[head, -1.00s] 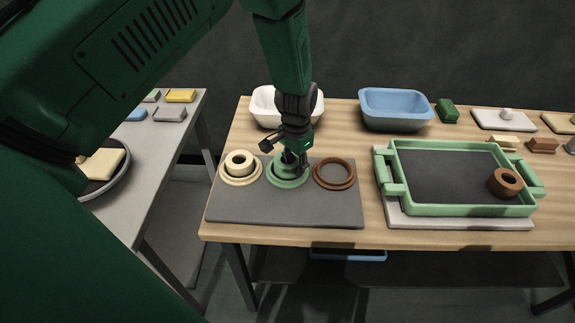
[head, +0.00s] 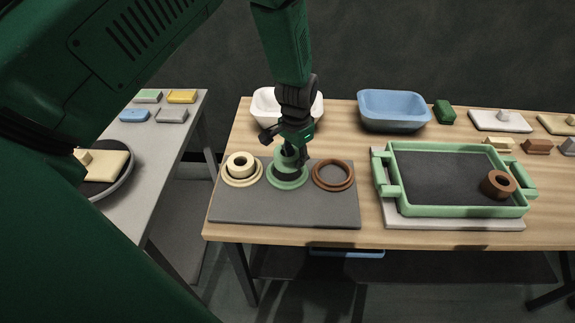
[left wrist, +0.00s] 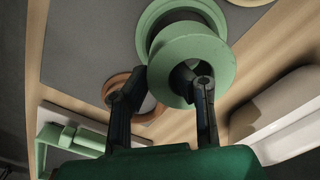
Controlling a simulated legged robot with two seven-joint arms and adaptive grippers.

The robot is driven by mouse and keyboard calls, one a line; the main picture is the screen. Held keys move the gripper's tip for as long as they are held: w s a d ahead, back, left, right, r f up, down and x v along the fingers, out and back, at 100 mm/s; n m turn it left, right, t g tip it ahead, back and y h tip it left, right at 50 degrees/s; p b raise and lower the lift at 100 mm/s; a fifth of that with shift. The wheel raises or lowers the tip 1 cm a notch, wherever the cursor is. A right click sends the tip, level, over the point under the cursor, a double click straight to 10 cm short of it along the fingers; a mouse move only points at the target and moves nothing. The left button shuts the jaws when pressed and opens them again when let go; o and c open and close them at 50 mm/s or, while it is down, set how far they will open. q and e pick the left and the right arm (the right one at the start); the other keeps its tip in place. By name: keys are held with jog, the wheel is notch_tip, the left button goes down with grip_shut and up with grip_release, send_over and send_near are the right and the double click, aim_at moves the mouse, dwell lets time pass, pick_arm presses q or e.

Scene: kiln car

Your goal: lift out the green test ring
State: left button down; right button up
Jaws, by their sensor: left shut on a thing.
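The green test ring (head: 284,158) is in my left gripper (head: 297,153), raised a little above the green round holder (head: 288,184) on the grey mat. A dark opening shows in the holder under it. In the left wrist view, the green test ring (left wrist: 192,62) is between the fingers of the left gripper (left wrist: 168,76). One finger reaches into its hole and the other is outside, so the gripper is shut on its wall. The holder (left wrist: 150,22) shows behind it, partly hidden. My right gripper is not in view.
A cream ring (head: 240,161) sits in a cream holder on the left, and an empty brown holder (head: 348,175) is on the right. The green-framed tray (head: 458,211) with a brown ring (head: 498,184) is further right. White (head: 263,103) and blue (head: 394,109) bins stand behind.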

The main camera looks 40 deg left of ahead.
pick_arm(q)
jog(key=shift+r+p, duration=1.35)
jog(key=shift+r, duration=0.45)
